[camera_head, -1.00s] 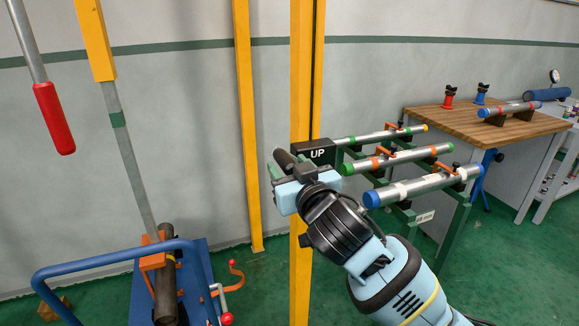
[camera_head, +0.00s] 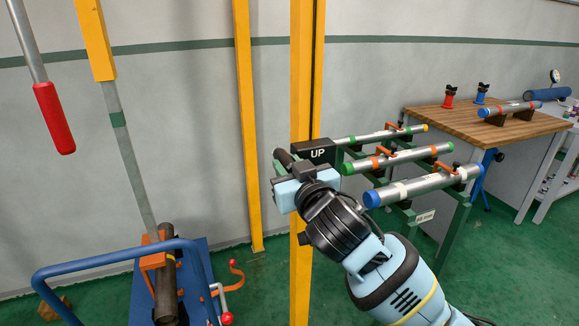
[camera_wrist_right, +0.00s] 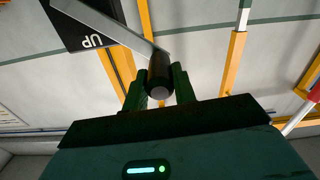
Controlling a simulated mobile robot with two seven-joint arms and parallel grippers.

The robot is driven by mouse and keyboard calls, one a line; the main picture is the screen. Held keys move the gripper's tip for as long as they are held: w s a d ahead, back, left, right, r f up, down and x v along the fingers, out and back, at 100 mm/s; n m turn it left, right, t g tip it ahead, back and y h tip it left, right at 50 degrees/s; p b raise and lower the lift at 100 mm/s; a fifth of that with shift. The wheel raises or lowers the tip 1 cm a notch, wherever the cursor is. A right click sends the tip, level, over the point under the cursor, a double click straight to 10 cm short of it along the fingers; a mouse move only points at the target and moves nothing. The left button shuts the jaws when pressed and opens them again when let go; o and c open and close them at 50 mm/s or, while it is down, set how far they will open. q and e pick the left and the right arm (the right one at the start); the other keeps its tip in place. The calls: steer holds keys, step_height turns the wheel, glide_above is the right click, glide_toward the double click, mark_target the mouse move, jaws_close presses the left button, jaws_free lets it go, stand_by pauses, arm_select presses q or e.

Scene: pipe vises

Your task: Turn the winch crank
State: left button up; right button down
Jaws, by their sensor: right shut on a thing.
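The winch (camera_head: 318,151) is a dark box marked UP on a yellow post. Its crank shows in the right wrist view as a flat grey arm (camera_wrist_right: 112,27) with a dark round handle (camera_wrist_right: 159,76). In the head view the dark handle (camera_head: 283,157) shows just left of the box. My right gripper (camera_head: 289,166) is shut on the handle. In the right wrist view the green fingers of this gripper (camera_wrist_right: 159,84) stand on both sides of the handle's end. Most of the crank arm is hidden in the head view. My left gripper is not in view.
A rack (camera_head: 462,213) with several clamped pipes stands right of my right arm. Yellow posts (camera_head: 247,120) rise by the wall. A blue-railed cart (camera_head: 120,259) with a dark pipe is at lower left. A red-gripped bar (camera_head: 53,117) hangs at upper left. A wooden bench (camera_head: 437,118) stands behind.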

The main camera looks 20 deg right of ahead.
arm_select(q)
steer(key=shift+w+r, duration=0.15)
arm_select(e)
steer(key=shift+a+f, duration=0.2)
steer(key=shift+f, duration=0.2)
steer(key=a+f+n+p, duration=0.2)
steer(key=a+f+n, duration=0.1)
steer(key=f+n, duration=0.6)
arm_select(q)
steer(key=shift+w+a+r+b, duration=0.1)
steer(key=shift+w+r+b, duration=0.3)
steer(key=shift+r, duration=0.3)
arm_select(e)
steer(key=d+f+n, duration=0.5)
steer(key=f+n, duration=0.4)
steer(key=f, duration=0.2)
steer(key=shift+f, duration=0.25)
steer(key=shift+s, duration=0.1)
steer(key=c, duration=1.1)
jaws_free()
steer(key=shift+d, duration=0.1)
steer(key=shift+c, duration=0.2)
steer(key=shift+r, duration=0.2)
